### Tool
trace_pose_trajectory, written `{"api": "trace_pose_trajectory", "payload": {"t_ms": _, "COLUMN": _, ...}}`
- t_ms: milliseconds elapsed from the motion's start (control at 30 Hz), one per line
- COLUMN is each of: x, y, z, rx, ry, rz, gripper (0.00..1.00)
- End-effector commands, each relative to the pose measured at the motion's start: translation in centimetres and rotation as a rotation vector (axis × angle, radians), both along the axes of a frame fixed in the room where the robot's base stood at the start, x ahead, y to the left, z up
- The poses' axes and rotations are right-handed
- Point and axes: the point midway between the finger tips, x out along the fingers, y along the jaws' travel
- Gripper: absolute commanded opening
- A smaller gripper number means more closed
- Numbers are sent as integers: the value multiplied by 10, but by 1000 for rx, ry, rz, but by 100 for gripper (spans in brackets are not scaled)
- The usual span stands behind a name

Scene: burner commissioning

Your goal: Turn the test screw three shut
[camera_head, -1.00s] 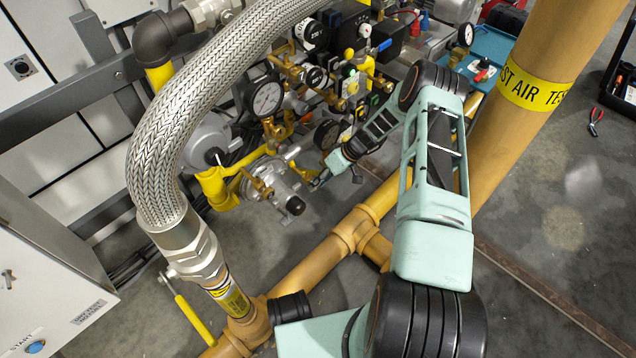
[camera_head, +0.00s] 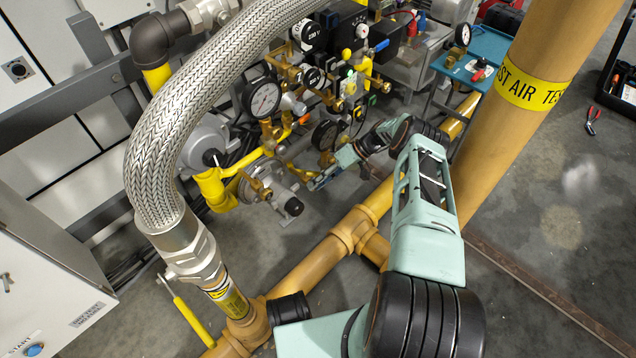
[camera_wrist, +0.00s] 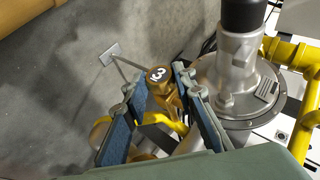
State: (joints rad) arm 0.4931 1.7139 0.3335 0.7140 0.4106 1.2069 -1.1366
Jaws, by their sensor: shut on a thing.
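Test screw three, a brass screw with a black-and-white "3" on its round end (camera_wrist: 158,75), shows in the wrist view between the blue-padded fingers of my gripper (camera_wrist: 160,72). The fingers stand on either side of it, and my gripper is shut on it. A yellow part and more brass lie just behind and below the screw. In the head view my gripper (camera_head: 316,184) is small, beside the grey valve body (camera_head: 277,192) at the low end of the burner pipework. The screw cannot be made out there.
A grey metal housing with a black cap (camera_wrist: 240,60) stands close right of my fingers in the wrist view. Pressure gauges (camera_head: 262,98) and brass fittings crowd above. A braided hose (camera_head: 160,140) and a thick yellow pipe (camera_head: 310,262) lie nearer.

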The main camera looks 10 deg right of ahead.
Motion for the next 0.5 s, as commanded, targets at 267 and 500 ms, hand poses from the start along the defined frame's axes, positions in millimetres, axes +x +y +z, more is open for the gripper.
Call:
{"api": "trace_pose_trajectory", "payload": {"t_ms": 267, "x": 0, "y": -1, "z": -2, "rx": 40, "ry": 26, "rz": 0, "gripper": 1}}
{"api": "trace_pose_trajectory", "payload": {"t_ms": 500, "x": 1, "y": -1, "z": -2, "rx": 57, "ry": 38, "rz": 0, "gripper": 1}}
